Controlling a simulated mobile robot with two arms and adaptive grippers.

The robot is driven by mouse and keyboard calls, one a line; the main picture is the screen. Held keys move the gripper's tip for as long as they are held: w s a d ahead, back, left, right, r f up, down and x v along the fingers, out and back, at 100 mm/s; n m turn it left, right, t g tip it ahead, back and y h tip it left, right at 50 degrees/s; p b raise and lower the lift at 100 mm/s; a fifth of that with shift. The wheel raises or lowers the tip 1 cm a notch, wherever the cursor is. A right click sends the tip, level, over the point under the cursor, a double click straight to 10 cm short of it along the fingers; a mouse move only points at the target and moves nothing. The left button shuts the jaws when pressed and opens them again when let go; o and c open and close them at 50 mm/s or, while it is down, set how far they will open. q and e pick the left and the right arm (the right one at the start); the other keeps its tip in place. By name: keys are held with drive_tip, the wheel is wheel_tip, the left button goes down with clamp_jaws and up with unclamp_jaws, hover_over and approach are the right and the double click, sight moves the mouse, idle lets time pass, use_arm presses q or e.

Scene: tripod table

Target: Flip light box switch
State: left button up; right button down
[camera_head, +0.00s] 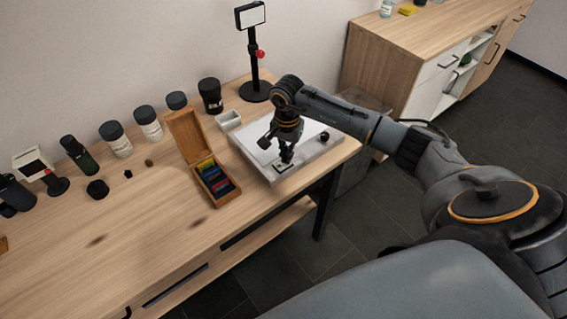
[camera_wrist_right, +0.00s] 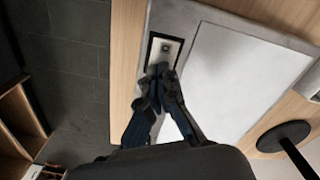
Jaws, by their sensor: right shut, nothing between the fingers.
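The light box (camera_head: 316,152) is a flat grey-white slab near the right end of the wooden table, with a white panel on top. In the right wrist view its white panel (camera_wrist_right: 243,78) fills the middle right. Its switch (camera_wrist_right: 164,50) is a pale plate in a black frame beside the panel. The switch also shows in the head view (camera_head: 284,168) at the box's front edge. My right gripper (camera_head: 286,160) points down at the switch, shut and empty. Its fingertips (camera_wrist_right: 160,70) overlap the near end of the switch; I cannot tell whether they touch. My left gripper is not in view.
An open wooden box (camera_head: 213,181) with coloured slides stands left of the light box. A small white tray (camera_head: 229,120) and a black lamp stand (camera_head: 254,88) are behind. A small black knob-like item (camera_head: 324,136) sits on the light box.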

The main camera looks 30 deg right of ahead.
drive_tip(key=shift+r+p, duration=1.8)
drive_tip(key=shift+r, duration=1.65)
